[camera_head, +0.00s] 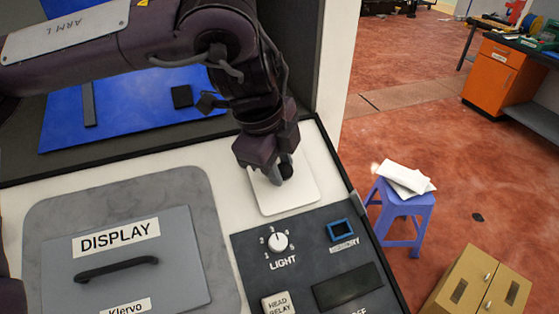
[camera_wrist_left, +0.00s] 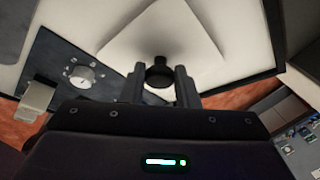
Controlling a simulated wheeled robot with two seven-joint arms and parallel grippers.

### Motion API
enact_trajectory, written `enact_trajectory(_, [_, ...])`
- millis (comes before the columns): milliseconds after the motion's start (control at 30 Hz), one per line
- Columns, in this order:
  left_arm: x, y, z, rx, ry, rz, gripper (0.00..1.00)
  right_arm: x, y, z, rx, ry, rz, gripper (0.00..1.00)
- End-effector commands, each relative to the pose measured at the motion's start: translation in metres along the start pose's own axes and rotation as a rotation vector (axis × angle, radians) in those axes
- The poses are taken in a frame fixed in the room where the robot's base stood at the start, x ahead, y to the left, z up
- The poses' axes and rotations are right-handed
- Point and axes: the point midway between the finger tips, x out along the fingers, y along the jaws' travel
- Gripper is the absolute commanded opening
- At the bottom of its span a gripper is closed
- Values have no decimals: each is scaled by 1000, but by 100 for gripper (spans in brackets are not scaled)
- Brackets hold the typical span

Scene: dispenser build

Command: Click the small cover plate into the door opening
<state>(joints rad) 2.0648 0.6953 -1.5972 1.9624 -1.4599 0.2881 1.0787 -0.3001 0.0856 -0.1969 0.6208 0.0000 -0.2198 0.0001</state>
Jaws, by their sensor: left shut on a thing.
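The small cover plate (camera_head: 303,197) is a white, square plate with rounded corners and a black round knob (camera_head: 285,171). It lies over the dispenser's white front, just above the LIGHT dial. My left gripper (camera_head: 272,172) is shut on the knob. In the left wrist view the knob (camera_wrist_left: 159,74) sits between the two fingers, with the white cover plate (camera_wrist_left: 185,40) beyond it. The door opening is not visible; I cannot tell whether the plate touches the front or stands apart from it. My right gripper is not in view.
Below the plate is a dark control panel with a LIGHT dial (camera_head: 278,242) and a blue-framed MEMORY socket (camera_head: 341,230). A grey DISPLAY door (camera_head: 125,255) with a black handle is at left.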

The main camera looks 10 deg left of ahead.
Motion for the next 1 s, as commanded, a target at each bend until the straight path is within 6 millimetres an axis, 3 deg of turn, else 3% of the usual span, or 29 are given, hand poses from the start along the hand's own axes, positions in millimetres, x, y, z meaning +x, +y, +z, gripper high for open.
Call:
enact_trajectory(367, [0, 0, 0, 0, 0, -1, 0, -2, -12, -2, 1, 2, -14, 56])
enact_trajectory(1000, [0, 0, 0, 0, 1, 0, 0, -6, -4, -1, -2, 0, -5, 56])
